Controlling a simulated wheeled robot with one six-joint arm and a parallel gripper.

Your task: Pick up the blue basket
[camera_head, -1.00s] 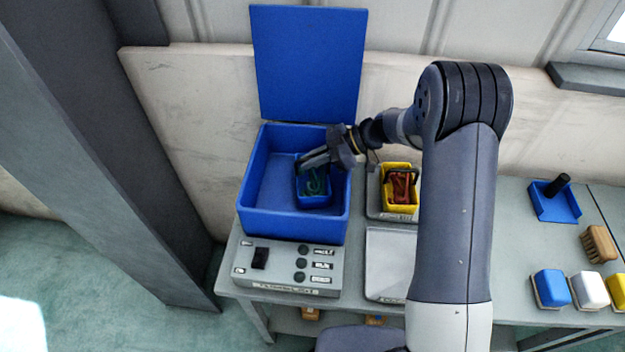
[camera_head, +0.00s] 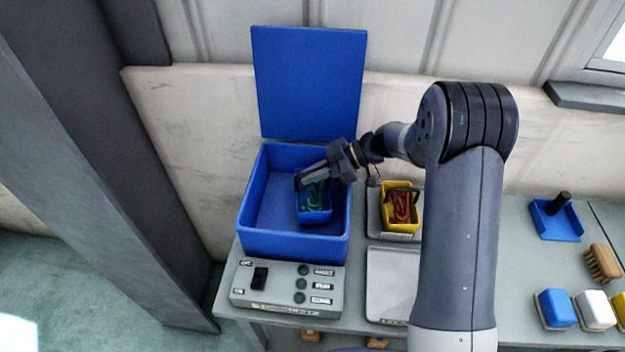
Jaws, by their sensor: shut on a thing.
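The blue basket (camera_head: 314,217) is a small open box with green, hook-like parts in it. It is inside the large blue bin (camera_head: 262,243), towards the bin's right side. My gripper (camera_head: 301,181) reaches in from the right, over the bin's right wall, and is shut on the blue basket at its upper edge. The fingers hide part of the basket's rim. I cannot tell whether the basket's bottom touches the bin floor.
The bin's blue lid (camera_head: 308,85) stands open behind it. A control box (camera_head: 287,289) is in front. A yellow basket (camera_head: 401,210) with red parts sits on a grey tray to the right. A blue dustpan (camera_head: 556,218) and brushes (camera_head: 603,262) are farther right.

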